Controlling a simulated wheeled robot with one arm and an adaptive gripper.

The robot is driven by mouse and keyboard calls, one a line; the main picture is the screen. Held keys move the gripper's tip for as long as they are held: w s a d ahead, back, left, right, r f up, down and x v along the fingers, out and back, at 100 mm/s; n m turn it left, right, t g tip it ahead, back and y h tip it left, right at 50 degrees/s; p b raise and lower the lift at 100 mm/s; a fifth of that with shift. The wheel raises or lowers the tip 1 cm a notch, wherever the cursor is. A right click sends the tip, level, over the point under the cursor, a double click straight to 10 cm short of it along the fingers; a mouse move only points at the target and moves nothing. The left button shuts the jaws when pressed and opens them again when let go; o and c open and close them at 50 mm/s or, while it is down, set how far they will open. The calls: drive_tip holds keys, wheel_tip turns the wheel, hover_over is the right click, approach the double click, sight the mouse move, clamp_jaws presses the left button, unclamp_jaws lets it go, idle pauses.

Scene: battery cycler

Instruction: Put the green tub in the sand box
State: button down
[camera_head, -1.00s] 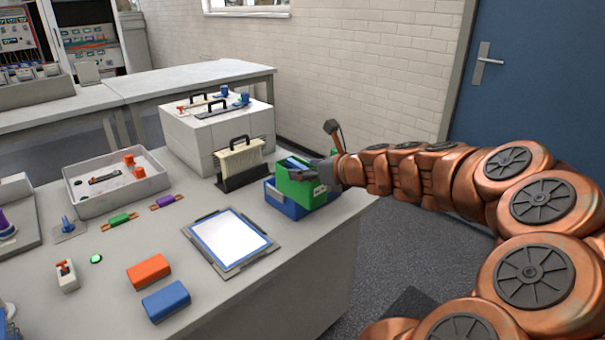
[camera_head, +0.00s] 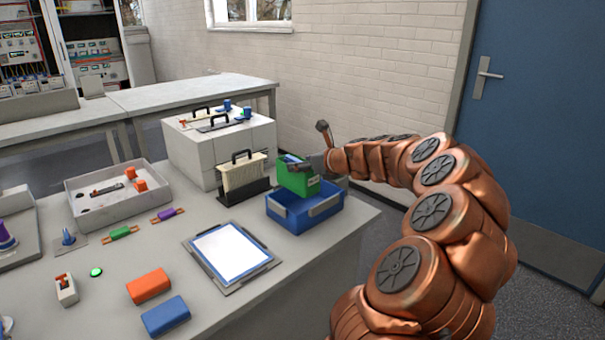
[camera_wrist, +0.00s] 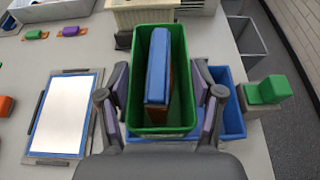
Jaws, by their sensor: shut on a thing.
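The green tub (camera_head: 298,181) is held in my gripper (camera_head: 318,170), a little above and behind the open blue bin (camera_head: 288,213). In the wrist view the green tub (camera_wrist: 180,70) sits between the two fingers of my gripper (camera_wrist: 162,105), which are shut on it. A blue block (camera_wrist: 158,65) with a brownish side stands inside the tub. The blue bin (camera_wrist: 232,118) shows below and to the right of it. No box is clearly marked as the sand box; a large white box (camera_head: 215,152) with black-handled lids stands at the back.
A cream ribbed piece in a black holder (camera_head: 241,190) stands close left of the tub. A grey tray (camera_head: 112,205) with orange parts is farther left. A framed white pad (camera_head: 231,249), an orange block (camera_head: 148,285) and a blue block (camera_head: 166,316) lie in front.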

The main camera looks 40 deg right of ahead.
drive_tip(key=shift+w+d, duration=0.5)
drive_tip(key=shift+w, duration=0.1)
drive_tip(key=shift+f+b, duration=0.35)
drive_tip(key=shift+f, duration=1.4)
drive_tip(key=shift+f, duration=0.1)
drive_tip(key=shift+c, duration=0.9)
unclamp_jaws()
drive_tip(key=shift+s+r, duration=0.2)
drive_tip(key=shift+s, duration=0.15)
drive_tip(key=v, duration=1.1)
drive_tip(key=shift+s+p, duration=0.2)
drive_tip(key=shift+p, duration=0.15)
